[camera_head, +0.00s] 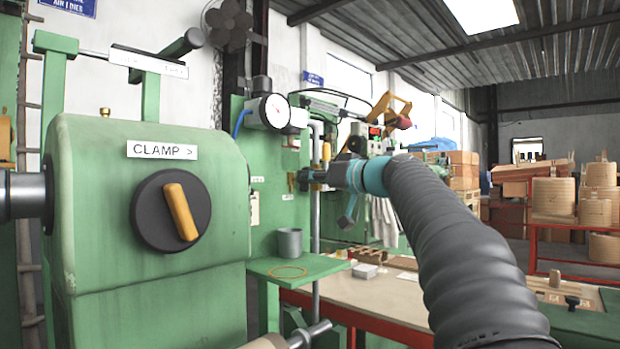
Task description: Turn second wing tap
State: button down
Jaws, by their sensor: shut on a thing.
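My gripper (303,178) is at the end of my arm, beside the green upright panel (270,205) in the middle of the view. Its dark fingers point left and are shut on a small brass wing tap (291,182) at the panel. The fingers hide much of the tap, so its angle is hard to tell. A yellow handle (326,151) stands by a pipe just above and behind the gripper. A second wing tap is not clearly visible.
A green machine with a CLAMP label (162,150) and a yellow-handled knob (180,211) fills the left. A gauge (276,111) is above the gripper. A grey cup (289,243) stands on a green shelf (320,263) below. A workbench (400,297) lies under my arm.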

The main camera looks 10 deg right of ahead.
jog(key=shift+w+d+f+m+p, duration=0.15)
jog(key=shift+m+p, duration=0.9)
jog(key=shift+m, duration=2.9)
jog(key=shift+s+d+f+m+p, duration=0.1)
jog(key=shift+m+p, duration=0.95)
jog(key=shift+m, duration=2.9)
jog(key=shift+w, duration=0.1)
jog(key=c, duration=1.2)
grip_release()
jog(key=shift+a, duration=0.1)
